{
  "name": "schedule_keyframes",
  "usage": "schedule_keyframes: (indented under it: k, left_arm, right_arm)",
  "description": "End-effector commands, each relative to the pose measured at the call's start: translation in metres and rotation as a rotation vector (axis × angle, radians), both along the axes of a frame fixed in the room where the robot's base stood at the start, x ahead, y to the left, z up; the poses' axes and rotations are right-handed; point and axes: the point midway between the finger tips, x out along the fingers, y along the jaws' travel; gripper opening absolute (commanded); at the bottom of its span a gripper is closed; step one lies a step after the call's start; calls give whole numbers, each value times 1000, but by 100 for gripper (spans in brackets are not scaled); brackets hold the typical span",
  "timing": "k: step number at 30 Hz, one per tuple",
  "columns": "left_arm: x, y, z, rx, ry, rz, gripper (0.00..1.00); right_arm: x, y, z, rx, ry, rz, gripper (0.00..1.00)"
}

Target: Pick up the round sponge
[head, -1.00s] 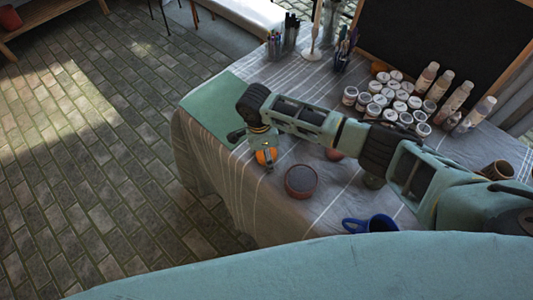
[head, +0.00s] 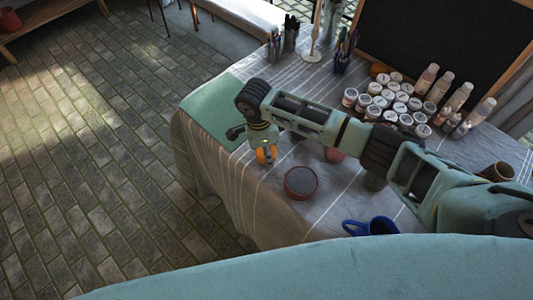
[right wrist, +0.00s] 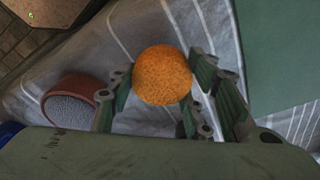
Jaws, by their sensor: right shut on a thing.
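The round sponge (head: 268,155) is orange and sits in the fingers of my right gripper (head: 263,148), near the table's left front edge. In the right wrist view the sponge (right wrist: 162,76) fills the space between the fingertips of my right gripper (right wrist: 165,84), which is shut on it. It appears to be just above the striped cloth; the exact gap is hard to tell. My left gripper is not in view.
A green mat (head: 222,108) lies at the left. Paint jars (head: 402,96) and bottles (head: 440,86) crowd the back right.

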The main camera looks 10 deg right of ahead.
Motion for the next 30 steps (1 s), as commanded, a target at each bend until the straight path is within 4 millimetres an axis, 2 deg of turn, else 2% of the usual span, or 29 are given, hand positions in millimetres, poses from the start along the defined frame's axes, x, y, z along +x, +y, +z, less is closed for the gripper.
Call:
schedule_keyframes:
  k: [3, 12, 18, 24, 30]
  left_arm:
    - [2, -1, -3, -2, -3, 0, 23]
    - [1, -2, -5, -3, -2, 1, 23]
    - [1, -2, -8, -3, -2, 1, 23]
    - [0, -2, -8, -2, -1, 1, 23]
    - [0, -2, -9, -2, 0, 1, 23]
  right_arm:
    - [-1, -3, 23, 3, -2, -1, 30]
    - [-31, -61, 59, -1, -1, -2, 30]
    - [-46, -89, 78, 0, -1, -1, 30]
    - [-53, -102, 88, 0, 0, 0, 30]
    - [-54, -104, 90, 1, 0, 0, 30]
